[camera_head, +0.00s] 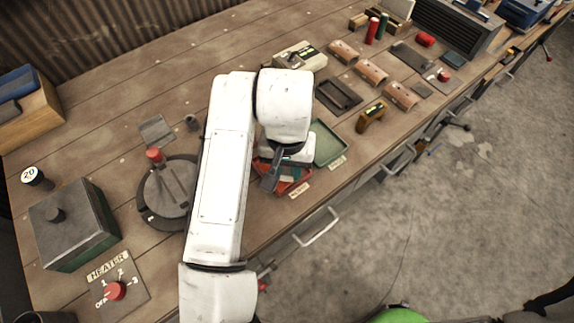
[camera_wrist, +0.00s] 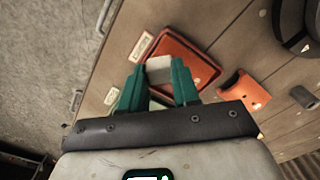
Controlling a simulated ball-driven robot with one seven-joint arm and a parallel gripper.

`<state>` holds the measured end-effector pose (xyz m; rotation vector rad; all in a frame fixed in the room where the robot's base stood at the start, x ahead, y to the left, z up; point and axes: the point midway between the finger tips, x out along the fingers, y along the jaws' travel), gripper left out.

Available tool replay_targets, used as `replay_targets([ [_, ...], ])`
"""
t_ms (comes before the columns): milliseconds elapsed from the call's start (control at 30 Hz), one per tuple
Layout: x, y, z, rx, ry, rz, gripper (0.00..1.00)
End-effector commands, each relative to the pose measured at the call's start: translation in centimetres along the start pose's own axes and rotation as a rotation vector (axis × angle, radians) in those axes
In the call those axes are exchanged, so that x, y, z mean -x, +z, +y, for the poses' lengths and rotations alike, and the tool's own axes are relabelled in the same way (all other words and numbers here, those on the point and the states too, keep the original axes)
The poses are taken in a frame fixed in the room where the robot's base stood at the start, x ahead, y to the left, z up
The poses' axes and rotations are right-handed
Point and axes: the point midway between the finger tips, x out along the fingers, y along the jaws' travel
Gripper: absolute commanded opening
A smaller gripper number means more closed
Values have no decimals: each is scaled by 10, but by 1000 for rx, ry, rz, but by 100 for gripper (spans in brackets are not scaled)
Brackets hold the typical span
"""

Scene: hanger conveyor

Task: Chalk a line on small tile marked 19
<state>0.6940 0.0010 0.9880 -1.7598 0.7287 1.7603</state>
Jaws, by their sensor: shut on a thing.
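My gripper (camera_wrist: 159,72) has green fingers in the wrist view and is shut on a small whitish block (camera_wrist: 159,64), which looks like chalk. It holds the block over or beside the near edge of a red tray (camera_wrist: 190,50). In the head view my arm covers most of the gripper, and part of the red tray (camera_head: 296,184) shows below it. No tile clearly marked 19 shows.
A green tray (camera_head: 328,146) sits right of the red one near the bench's front edge. A round dark plate with a red knob (camera_head: 154,156) stands left of my arm. A dark box (camera_head: 72,225) and heater dial (camera_head: 116,290) are at lower left. Brown blocks (camera_head: 371,72) stand right.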

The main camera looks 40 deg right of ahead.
Motion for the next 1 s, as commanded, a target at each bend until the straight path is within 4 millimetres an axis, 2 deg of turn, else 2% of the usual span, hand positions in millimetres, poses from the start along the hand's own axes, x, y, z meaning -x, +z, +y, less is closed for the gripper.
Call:
replay_targets([
  [1000,-11,0,0,0,0,0,4],
])
